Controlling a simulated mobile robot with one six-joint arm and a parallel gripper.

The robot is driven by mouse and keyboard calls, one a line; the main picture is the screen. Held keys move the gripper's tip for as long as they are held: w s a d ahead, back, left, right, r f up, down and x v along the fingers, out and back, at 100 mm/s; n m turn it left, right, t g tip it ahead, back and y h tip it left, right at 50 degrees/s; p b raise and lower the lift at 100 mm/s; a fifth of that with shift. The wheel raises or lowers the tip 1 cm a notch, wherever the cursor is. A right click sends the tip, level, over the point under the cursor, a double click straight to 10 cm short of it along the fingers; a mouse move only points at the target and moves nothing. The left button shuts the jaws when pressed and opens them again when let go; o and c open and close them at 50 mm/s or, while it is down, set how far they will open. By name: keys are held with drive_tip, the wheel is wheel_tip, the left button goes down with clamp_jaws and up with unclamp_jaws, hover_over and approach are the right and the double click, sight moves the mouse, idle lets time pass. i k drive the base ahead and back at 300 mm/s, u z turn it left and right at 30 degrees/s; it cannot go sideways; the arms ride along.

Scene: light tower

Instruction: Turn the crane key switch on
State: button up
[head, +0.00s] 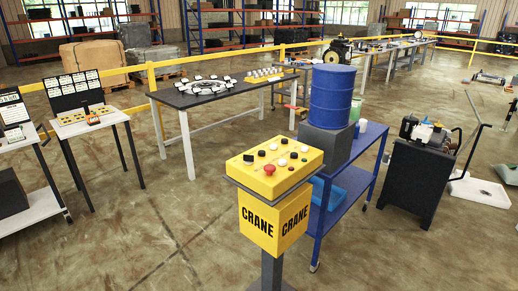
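A yellow crane control box (276,170) stands on a dark post in the middle front of the head view. The word CRANE is on the two visible sides of the yellow block (273,220) below it. Its sloped top carries a larger red button (270,169), a black square part (249,158), and several small red, white and black controls. I cannot tell which of these is the key switch, or its position; they are too small. My gripper is not in view.
A blue cart (352,185) with a blue drum (332,97) stands close behind the box to the right. A dark cabinet with a machine (417,165) is farther right. A black-topped table (222,93) is behind left. The floor left of the box is clear.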

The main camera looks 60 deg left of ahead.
sight(248, 160)
drive_tip(key=i, duration=0.95)
drive_tip(key=u, duration=3.55)
drive_tip(key=i, duration=0.1)
drive_tip(key=z, duration=1.95)
drive_tip(key=k, duration=0.3)
drive_tip(key=u, duration=2.5)
